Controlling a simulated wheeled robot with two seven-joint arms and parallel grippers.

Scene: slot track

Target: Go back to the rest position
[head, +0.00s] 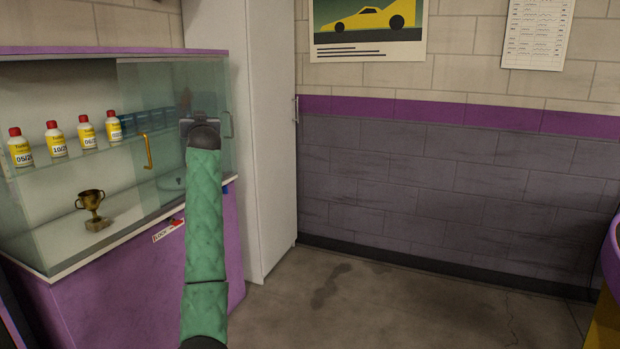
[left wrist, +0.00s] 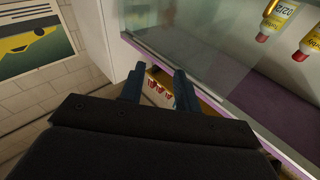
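My left arm, in a green quilted sleeve, reaches up from the bottom of the head view to the right part of the glass display cabinet (head: 100,51). My left gripper (left wrist: 157,76) shows in the left wrist view with its two dark fingers apart and nothing between them. In the head view its fingers are mostly hidden behind the wrist. The gripper is in front of the cabinet's glass, close to a grey handle (head: 229,124); I cannot tell if it touches anything. A brass handle (head: 147,151) is left of the arm. My right gripper is in neither view.
Several bottles with red caps (head: 56,140) stand on the cabinet's shelf, with a trophy (head: 90,205) below. A tall white locker (head: 262,140) stands right of the cabinet. The floor (head: 400,300) is clear. A purple-and-yellow object (head: 611,255) is at the right edge.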

